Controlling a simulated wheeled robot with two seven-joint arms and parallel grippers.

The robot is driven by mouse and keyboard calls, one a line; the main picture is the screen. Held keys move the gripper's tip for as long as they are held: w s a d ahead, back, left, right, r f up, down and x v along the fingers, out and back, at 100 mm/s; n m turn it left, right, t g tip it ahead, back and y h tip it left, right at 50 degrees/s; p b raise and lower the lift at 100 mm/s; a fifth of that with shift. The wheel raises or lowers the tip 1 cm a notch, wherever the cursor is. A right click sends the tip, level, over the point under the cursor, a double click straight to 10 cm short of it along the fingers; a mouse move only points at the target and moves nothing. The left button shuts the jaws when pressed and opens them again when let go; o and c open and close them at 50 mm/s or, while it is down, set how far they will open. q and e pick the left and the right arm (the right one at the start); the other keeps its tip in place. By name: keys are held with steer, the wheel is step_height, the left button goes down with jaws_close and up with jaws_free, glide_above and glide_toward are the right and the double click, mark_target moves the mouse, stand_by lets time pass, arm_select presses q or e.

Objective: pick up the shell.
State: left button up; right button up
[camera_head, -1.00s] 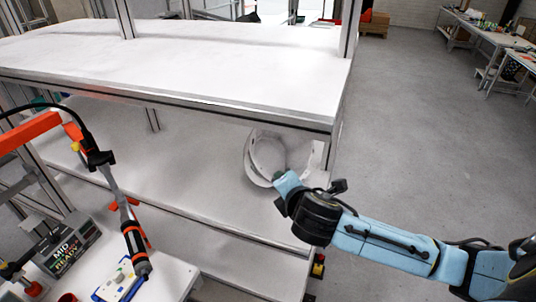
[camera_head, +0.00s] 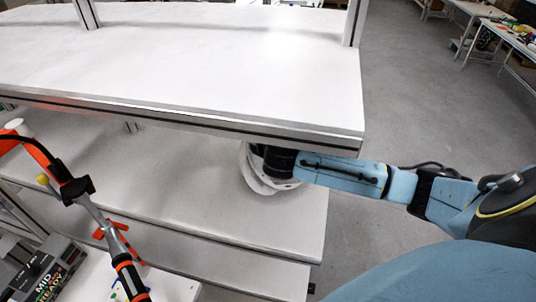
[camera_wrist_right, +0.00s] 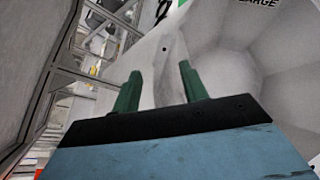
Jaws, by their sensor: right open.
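The white helmet shell (camera_head: 258,184) rests on the lower shelf, near its right end and partly under the upper shelf's edge. My right arm reaches over it from the right, and my wrist covers much of it. In the right wrist view my right gripper (camera_wrist_right: 160,82) is open, its two green fingers apart. A pale surface of the shell (camera_wrist_right: 275,70), with the word "LARGE" at the top, fills the right side beyond the fingers. I cannot tell whether the fingers touch it. The fingertips are hidden in the head view. My left gripper is out of view.
The upper shelf (camera_head: 200,65) is bare, and its front edge hangs close above my right wrist. The lower shelf (camera_head: 130,178) is clear left of the shell. A hanging orange and black tool (camera_head: 80,190) is at the left. Open floor (camera_head: 430,90) lies to the right.

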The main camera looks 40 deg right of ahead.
steer(key=shift+w+d+f, duration=0.15)
steer(key=shift+w+f, duration=0.05)
steer(key=shift+w, duration=0.3)
steer(key=c, duration=0.4)
jaws_close()
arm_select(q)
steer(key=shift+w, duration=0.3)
arm_select(e)
steer(key=shift+r, duration=0.1)
